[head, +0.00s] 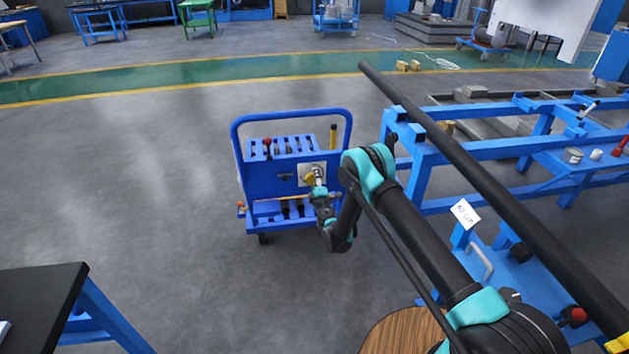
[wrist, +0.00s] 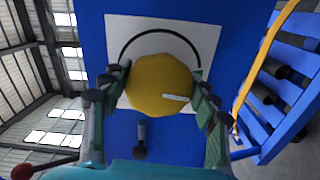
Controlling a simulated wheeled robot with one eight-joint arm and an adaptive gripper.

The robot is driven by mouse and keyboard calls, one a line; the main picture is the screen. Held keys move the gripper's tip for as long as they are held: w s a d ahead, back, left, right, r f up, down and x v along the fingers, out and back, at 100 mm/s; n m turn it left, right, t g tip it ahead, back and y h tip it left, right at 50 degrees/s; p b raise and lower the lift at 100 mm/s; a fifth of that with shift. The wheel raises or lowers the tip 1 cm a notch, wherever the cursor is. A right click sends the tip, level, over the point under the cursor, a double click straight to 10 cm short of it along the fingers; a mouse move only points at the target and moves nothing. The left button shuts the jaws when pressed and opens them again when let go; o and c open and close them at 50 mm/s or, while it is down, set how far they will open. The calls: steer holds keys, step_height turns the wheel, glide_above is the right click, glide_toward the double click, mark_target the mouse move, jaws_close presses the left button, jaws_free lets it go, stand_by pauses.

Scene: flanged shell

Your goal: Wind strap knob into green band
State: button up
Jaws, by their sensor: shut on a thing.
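The yellow strap knob (wrist: 150,84) fills the middle of the wrist view. A white pointer mark (wrist: 176,97) on its face points to the right. My gripper (wrist: 160,90) is shut on the knob, with one finger on its left side and one on its right. Behind it is a white dial plate (wrist: 122,30) with a black arc. In the head view my gripper (head: 316,184) is at the plate (head: 322,168) on the blue cart (head: 262,184).
A small dark lever (wrist: 141,138) sits below the dial. A yellow strap (wrist: 266,60) runs down at the right. A blue frame with a long black pipe (head: 480,180) stands right of the cart. Open floor (head: 150,190) lies left of it.

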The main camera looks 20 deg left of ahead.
steer(key=shift+m, duration=1.1)
steer(key=shift+f, duration=0.1)
steer(key=o, duration=1.2)
steer(key=shift+c, duration=0.2)
